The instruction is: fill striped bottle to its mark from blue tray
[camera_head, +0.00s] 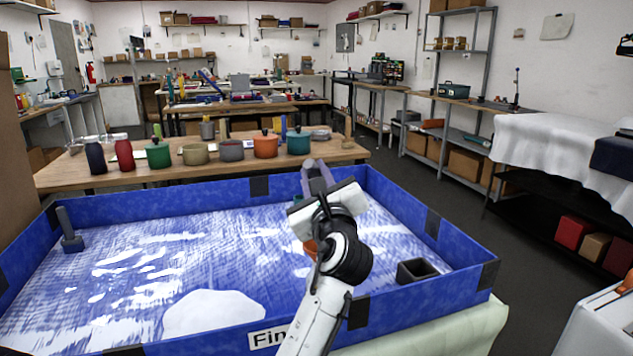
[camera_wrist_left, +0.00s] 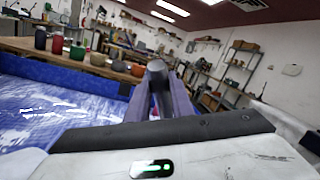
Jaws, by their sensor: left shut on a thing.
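The blue tray (camera_head: 415,308) fills the front of the head view, with dark patches on its walls and blue and white material on its floor. My left gripper (camera_head: 316,172) is over the tray's far right part, pointing away. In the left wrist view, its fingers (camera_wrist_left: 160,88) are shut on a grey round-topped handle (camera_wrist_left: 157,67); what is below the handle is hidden. Small orange (camera_head: 311,248) and green (camera_head: 298,199) parts show behind my gripper and wrist, too covered to identify. I cannot make out a striped bottle or its mark. My right gripper is not in view.
A dark grey tool with an upright handle (camera_head: 69,233) stands at the tray's left. A dark square open container (camera_head: 416,271) sits at the tray's right. A wooden table (camera_head: 75,174) behind holds several coloured pots and jars. Open floor lies right of the tray.

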